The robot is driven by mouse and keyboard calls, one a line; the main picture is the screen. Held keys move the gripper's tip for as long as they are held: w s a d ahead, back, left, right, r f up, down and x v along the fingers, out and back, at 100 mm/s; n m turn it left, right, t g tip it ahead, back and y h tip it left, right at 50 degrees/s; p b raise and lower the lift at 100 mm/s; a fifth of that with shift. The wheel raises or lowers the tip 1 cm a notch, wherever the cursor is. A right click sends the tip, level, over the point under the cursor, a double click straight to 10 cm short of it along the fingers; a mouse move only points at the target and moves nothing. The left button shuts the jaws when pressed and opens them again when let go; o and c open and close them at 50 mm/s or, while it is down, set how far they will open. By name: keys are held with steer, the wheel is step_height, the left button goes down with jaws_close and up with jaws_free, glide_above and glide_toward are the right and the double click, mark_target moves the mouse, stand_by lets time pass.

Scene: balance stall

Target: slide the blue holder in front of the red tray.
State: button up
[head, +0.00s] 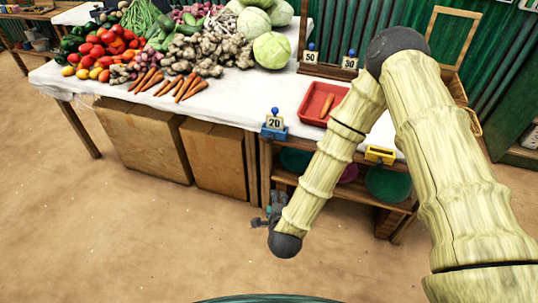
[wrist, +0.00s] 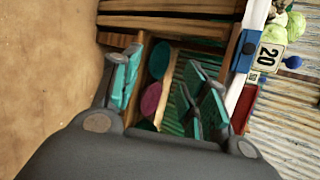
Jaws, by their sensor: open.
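The blue holder (head: 274,133) stands at the table's front edge, left of the red tray, with a "20" card and a blue knob on top. In the wrist view the blue holder (wrist: 244,52) is at the upper right, beyond my fingers. The red tray (head: 309,104) lies farther back on the white cloth with an orange piece in it. A sliver of the red tray (wrist: 243,108) shows in the wrist view. My gripper (head: 262,213) is open and empty, low in front of the table, below the blue holder and apart from it.
A yellow holder (head: 380,155) sits at the front edge to the right, partly beside my arm. Vegetables fill the left and back of the table. Shelves with bowls (head: 388,185) are under the table.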

steer(key=w+a+r+m+t+h+b, duration=0.2)
steer(key=w+a+m+t+b, duration=0.15)
steer(key=w+m+b, duration=0.35)
steer(key=m+t+h+b, duration=0.2)
steer(key=m+h+b, duration=0.3)
steer(key=m, duration=0.7)
glide_toward(270, 141)
steer(key=x, duration=0.9)
steer(key=shift+w+r, duration=0.1)
steer(key=shift+w, duration=0.1)
jaws_close()
